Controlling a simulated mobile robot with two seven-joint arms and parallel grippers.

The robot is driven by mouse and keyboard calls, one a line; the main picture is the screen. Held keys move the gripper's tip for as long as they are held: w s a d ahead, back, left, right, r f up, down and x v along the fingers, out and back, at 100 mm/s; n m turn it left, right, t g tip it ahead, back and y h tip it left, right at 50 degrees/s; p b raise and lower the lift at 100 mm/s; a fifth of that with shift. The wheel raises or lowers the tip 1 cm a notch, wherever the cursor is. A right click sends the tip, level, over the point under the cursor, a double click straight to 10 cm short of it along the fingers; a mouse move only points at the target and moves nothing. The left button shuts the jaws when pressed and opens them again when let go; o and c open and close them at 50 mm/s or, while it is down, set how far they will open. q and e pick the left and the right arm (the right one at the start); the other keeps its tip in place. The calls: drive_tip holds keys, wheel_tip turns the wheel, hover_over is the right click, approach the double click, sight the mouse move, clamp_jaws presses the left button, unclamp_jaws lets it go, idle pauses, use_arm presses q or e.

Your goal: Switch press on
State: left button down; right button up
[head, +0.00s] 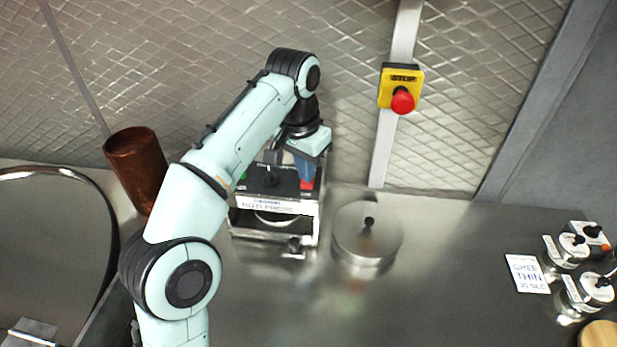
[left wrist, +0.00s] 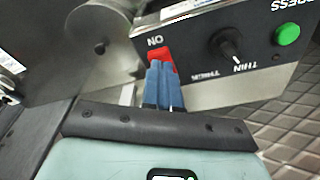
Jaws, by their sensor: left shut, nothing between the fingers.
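The press (head: 277,204) is a silvery box with a dark control panel, standing on the steel counter against the back wall. In the left wrist view its panel (left wrist: 200,40) carries a red switch (left wrist: 163,56) marked ON, a black knob (left wrist: 228,44) marked THIN and a green button (left wrist: 287,35). My left gripper (left wrist: 158,68) is shut and empty, its blue fingertips at the red switch and covering its lower part. Whether they touch it I cannot tell. In the head view the left gripper (head: 305,172) points down at the red switch (head: 307,185). My right gripper is not in view.
A lidded steel pot (head: 367,242) stands right of the press. A copper-coloured cup (head: 136,165) stands left. A red emergency stop (head: 402,100) is on the wall. A white card (head: 527,273) and small jars (head: 574,246) are far right. The middle counter is clear.

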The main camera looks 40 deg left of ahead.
use_arm(q)
drive_tip(key=shift+f+b, duration=0.35)
drive_tip(key=shift+f, duration=0.2)
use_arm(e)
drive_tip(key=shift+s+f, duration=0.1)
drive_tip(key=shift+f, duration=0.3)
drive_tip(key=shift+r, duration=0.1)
use_arm(q)
drive_tip(key=shift+r, duration=0.2)
wheel_tip(320, 180, up, 4)
drive_tip(key=p, duration=0.4)
drive_tip(key=shift+r+p, duration=1.4)
drive_tip(key=shift+p, duration=0.15)
drive_tip(key=shift+f, duration=0.1)
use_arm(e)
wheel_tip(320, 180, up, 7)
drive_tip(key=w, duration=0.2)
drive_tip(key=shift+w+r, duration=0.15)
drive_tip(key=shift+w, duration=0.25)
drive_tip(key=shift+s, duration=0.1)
